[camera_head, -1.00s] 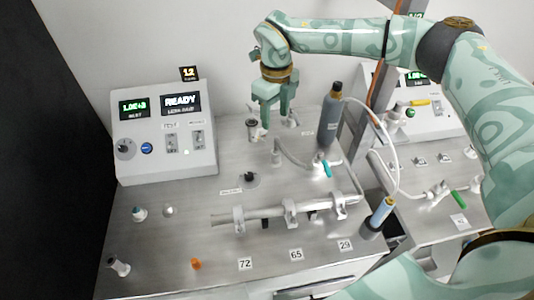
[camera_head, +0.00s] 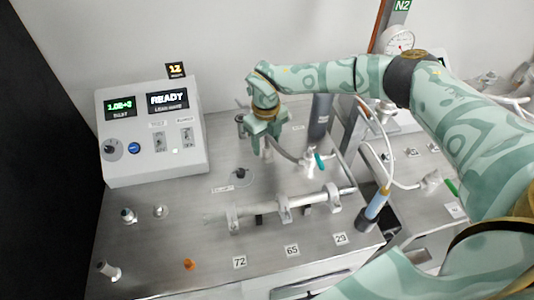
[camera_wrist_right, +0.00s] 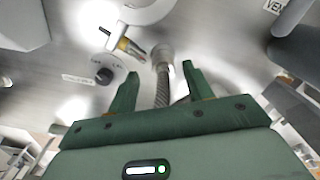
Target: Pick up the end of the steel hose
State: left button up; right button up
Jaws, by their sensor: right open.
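The steel hose (camera_wrist_right: 162,92) is a grey ribbed hose with a smooth metal end fitting (camera_wrist_right: 162,56). In the right wrist view, it runs between the two fingers of my right gripper (camera_wrist_right: 160,72), with clear gaps on both sides. In the head view, my right gripper (camera_head: 268,147) points down over the bench beside the hose (camera_head: 284,153), which curves away to the right. The gripper is open and hides the hose end there. My left gripper is not in view.
A control box (camera_head: 152,135) stands on the left of the bench. A dark cylinder (camera_head: 319,116) stands close to the right of the gripper. A clamped metal pipe (camera_head: 265,207) lies in front. A knob (camera_wrist_right: 103,75) sits near the hose end.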

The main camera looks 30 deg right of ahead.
aim_at(267, 147)
jog(key=f, duration=0.4)
jog(key=shift+d+f+b, duration=0.1)
jog(key=shift+d+b, duration=0.1)
jog(key=shift+b, duration=0.15)
grip_shut()
